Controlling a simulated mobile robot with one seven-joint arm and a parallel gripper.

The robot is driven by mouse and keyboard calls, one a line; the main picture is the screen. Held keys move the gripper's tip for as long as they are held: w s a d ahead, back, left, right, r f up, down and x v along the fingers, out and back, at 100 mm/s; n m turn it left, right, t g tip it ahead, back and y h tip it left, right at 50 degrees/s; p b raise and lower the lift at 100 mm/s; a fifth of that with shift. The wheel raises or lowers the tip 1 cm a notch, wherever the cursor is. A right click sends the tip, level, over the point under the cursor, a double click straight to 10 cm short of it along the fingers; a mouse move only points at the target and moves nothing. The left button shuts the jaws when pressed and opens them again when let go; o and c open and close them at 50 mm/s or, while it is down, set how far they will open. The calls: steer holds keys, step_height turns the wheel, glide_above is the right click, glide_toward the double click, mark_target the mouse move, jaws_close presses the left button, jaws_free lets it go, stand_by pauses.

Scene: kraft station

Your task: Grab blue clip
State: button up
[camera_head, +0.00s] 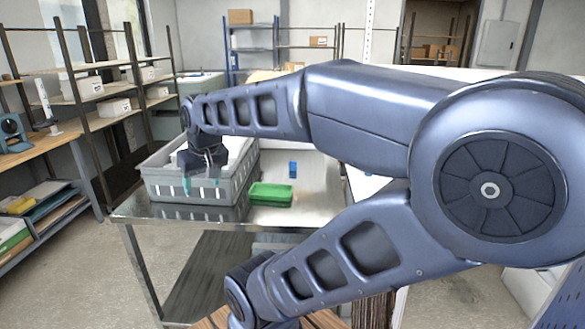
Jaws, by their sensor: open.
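A small blue object (293,169), which looks like the blue clip, stands on the metal table (322,190), behind and to the right of a green tray (270,194). My gripper (202,184) points down at the grey crate (160,188) on the left of the table, in front of or over its near wall. Its fingers are apart with nothing seen between them. My gripper is to the left of the blue object and well apart from it. The inside of the crate is partly hidden by my gripper.
The grey crate's walls stand up beside my gripper. The table is bare around the blue object and to its right. My own arm crosses the view and hides the table's right part. Shelves with boxes (82,88) stand at the left, away from the table.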

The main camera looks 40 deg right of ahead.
steer(key=shift+o, duration=0.2)
steer(key=shift+w, duration=0.1)
steer(key=w+d+r+m, duration=0.2)
steer(key=w+d, duration=0.3)
steer(key=w, duration=0.3)
steer(key=w+d+r+m, duration=0.1)
steer(key=w+d+r, duration=0.1)
steer(key=w+d, duration=0.35)
steer(key=m+g+h, duration=0.2)
steer(key=m+h, duration=0.2)
steer(key=m, duration=0.3)
glide_above(293, 162)
steer(key=s+a, duration=0.2)
step_height(293, 162, down, 22)
steer(key=r, duration=0.1)
steer(key=x, duration=1)
steer(key=shift+w+a+f, duration=0.25)
steer(key=shift+a+f, duration=0.05)
steer(key=shift+a, duration=0.05)
